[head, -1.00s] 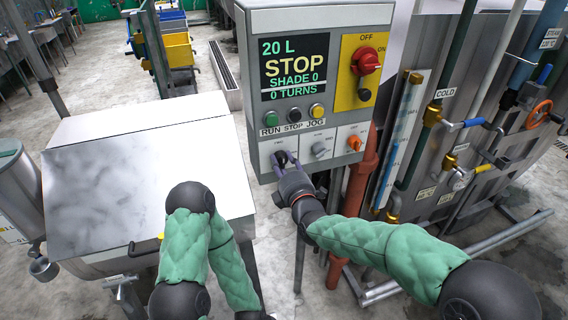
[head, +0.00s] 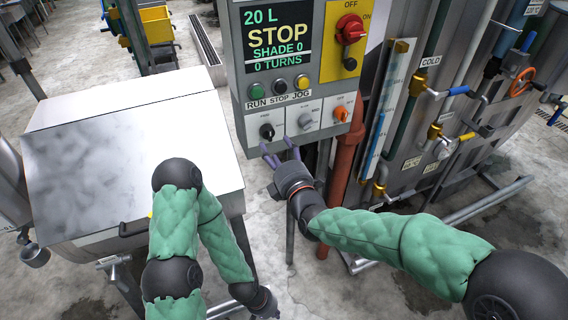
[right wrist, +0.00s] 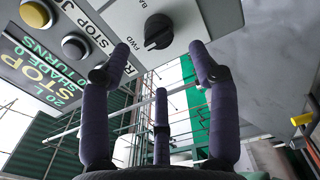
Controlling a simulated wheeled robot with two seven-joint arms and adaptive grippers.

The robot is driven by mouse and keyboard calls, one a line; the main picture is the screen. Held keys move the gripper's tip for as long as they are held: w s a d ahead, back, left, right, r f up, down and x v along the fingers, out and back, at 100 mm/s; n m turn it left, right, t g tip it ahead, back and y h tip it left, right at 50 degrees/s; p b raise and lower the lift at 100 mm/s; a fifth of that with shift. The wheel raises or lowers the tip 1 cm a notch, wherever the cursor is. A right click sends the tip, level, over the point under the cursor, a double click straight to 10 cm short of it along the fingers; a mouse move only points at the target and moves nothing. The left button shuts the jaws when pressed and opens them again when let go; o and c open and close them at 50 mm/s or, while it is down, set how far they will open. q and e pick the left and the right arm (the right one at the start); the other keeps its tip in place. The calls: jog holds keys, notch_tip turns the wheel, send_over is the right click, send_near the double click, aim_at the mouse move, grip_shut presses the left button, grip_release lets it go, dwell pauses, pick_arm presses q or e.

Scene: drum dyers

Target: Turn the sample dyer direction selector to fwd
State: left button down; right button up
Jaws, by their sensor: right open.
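The direction selector is a black knob (head: 267,131) on a white plate at the lower left of the control box. In the right wrist view the black knob (right wrist: 158,30) lies beyond my fingertips, with FWD and a partly cut-off BA label beside it. A small light mark on the knob seems to face the FWD label. My right gripper (head: 280,155) is just below the knob, apart from it. Its purple fingers (right wrist: 165,60) are spread and empty. My left gripper (head: 265,303) hangs low beside the steel dyer; its fingers are too small to read.
The control box (head: 240,93) shows STOP and 0 TURNS. A grey knob (head: 305,121) and an orange knob (head: 341,113) sit right of the selector. A red main switch (head: 351,29) is above. A red pipe (head: 347,165) stands right of the gripper. The steel dyer (head: 125,150) is left.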

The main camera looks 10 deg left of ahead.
jog(key=v, duration=0.5)
jog(key=shift+s+d, duration=0.1)
jog(key=shift+s, duration=0.1)
dwell(0.3)
jog(key=d+f+m+g+h, duration=0.2)
jog(key=d+f+m, duration=0.2)
jog(key=f, duration=0.5)
jog(key=d+f+m+g+h, duration=0.15)
jog(key=d+f+m, duration=0.25)
jog(key=f, duration=0.5)
jog(key=d+f+m+g+h, duration=0.25)
jog(key=d+f+m, duration=0.2)
jog(key=f, duration=0.55)
jog(key=s+d+f+m+g, duration=0.4)
jog(key=s+f+m, duration=0.3)
jog(key=s+f, duration=0.2)
jog(key=s+d+f+m+g, duration=0.4)
jog(key=s+f+m, duration=0.4)
jog(key=s+f, duration=0.2)
jog(key=shift+s+d+g, duration=0.2)
jog(key=shift+s+g, duration=0.1)
jog(key=shift+s, duration=0.75)
